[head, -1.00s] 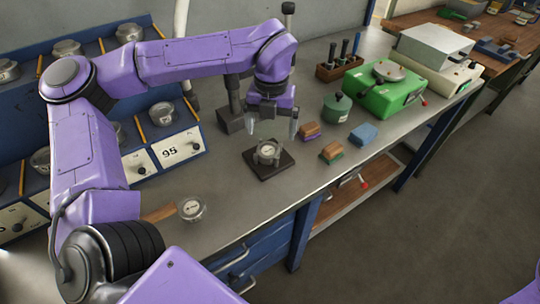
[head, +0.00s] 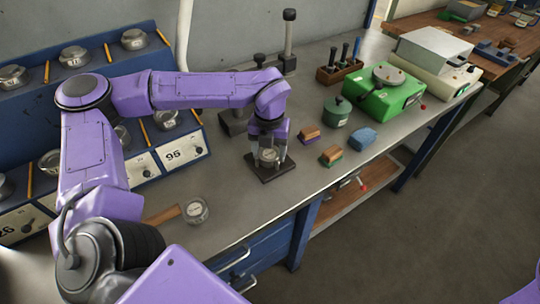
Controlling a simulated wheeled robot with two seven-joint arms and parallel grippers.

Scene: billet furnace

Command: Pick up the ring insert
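A small round ring-shaped piece with a pale dial-like top, which I take for the ring insert (head: 268,155), sits on a dark square plate (head: 270,174) on the grey bench. My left gripper (head: 268,156) points down over it, with one finger on each side. I cannot tell whether the fingers touch it. The fingers and palm hide part of it. My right gripper is not in view.
A round glass dish (head: 195,210) lies nearer on the bench beside a wooden strip (head: 162,215). Right of the plate are small brown blocks (head: 309,135), a blue block (head: 362,138), a green pot (head: 337,111) and a green device (head: 384,92). The bench's front edge is close.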

